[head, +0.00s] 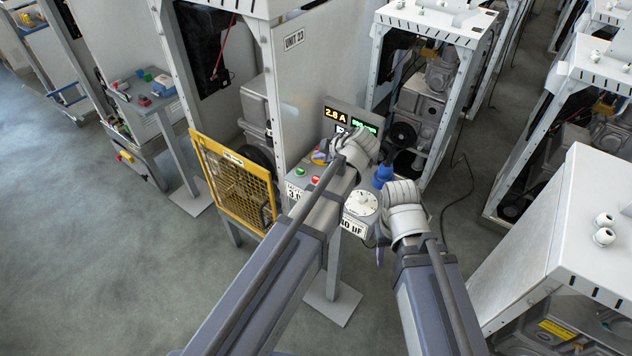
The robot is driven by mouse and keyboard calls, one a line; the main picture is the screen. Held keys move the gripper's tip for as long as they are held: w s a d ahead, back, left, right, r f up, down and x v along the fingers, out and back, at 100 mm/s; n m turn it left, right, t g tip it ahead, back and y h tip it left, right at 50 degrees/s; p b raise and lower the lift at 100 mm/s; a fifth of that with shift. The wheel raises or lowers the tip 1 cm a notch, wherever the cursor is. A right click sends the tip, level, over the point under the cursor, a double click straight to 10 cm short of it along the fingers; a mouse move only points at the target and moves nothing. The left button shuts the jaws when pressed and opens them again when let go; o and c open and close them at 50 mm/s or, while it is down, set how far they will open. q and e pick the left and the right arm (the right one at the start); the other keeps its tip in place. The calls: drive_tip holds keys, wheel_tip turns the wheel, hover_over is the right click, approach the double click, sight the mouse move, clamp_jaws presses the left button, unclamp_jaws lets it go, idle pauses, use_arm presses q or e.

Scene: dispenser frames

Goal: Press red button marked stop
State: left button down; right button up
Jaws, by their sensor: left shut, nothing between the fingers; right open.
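A grey control box on a post stands in the middle of the head view. A small red button (315,179) and a green button (300,171) sit on its sloped face, left of my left arm. Any label on the red button is too small to read. My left gripper (330,150) is shut and empty, above the box's upper part, apart from the red button in the picture. My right gripper (400,188) is open and empty, at the box's right side. My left arm covers part of the box's face.
A white dial (361,203) and a blue connector (383,176) are on the box's right side. A lit display (337,115) stands behind. A yellow mesh guard (235,180) is to the left. A second pedestal panel (144,94) with coloured buttons stands further left. Open floor lies at lower left.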

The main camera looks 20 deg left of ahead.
use_arm(q)
drive_tip(key=b, duration=0.6)
approach(314, 175)
drive_tip(key=x, duration=0.5)
drive_tip(key=shift+w+a+r, duration=0.3)
drive_tip(key=shift+a, duration=0.1)
use_arm(e)
wheel_tip(314, 175, down, 7)
idle(0.5)
use_arm(q)
drive_tip(key=shift+f+b, duration=0.4)
use_arm(e)
drive_tip(key=shift+f, duration=0.3)
use_arm(q)
drive_tip(key=shift+f+b, duration=0.45)
use_arm(e)
drive_tip(key=shift+f, duration=0.5)
use_arm(q)
drive_tip(key=shift+r, duration=0.1)
use_arm(e)
drive_tip(key=shift+r, duration=0.15)
use_arm(q)
drive_tip(key=shift+r+p, duration=0.8)
drive_tip(key=shift+p, duration=0.15)
use_arm(e)
drive_tip(key=shift+r, duration=0.8)
